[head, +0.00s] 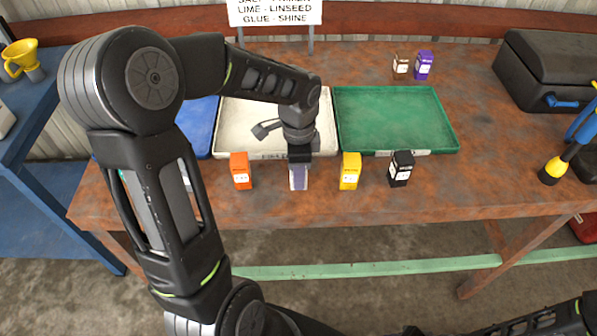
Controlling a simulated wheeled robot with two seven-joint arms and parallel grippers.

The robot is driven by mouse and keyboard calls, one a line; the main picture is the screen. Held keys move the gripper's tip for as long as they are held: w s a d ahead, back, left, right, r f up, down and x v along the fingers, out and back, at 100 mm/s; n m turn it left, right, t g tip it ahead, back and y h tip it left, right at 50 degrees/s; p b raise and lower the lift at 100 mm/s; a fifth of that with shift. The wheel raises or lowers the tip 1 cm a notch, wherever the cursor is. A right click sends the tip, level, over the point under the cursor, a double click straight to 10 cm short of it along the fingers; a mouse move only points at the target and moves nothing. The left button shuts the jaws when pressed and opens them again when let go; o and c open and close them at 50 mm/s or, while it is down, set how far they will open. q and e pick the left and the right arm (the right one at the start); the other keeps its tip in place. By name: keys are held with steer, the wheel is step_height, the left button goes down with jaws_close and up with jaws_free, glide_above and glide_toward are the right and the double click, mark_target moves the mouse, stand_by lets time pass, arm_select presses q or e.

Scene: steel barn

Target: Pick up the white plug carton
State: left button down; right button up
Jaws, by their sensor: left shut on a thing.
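A pale carton (299,178), whitish with a lavender-grey tint, stands near the table's front edge between the orange and yellow cartons. It is the only whitish carton in the front row, and its label cannot be read. My left gripper (299,156) comes down on it from above and is shut on its top. The gripper hides the carton's upper part. The carton looks upright; I cannot tell whether it touches the table. My right arm shows only in part at the bottom right, and its gripper is not visible.
An orange carton (241,171) stands close left; yellow (350,171) and black (401,168) cartons stand right. Behind are blue (199,127), white (232,121) and green (395,118) trays. Brown (401,66) and purple (424,64) cartons stand at the back. A dark case (550,70) is at right.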

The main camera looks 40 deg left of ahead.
arm_select(q)
step_height(320, 180, up, 10)
steer(key=shift+f+b, duration=0.2)
steer(key=shift+b, duration=0.25)
stand_by(0.3)
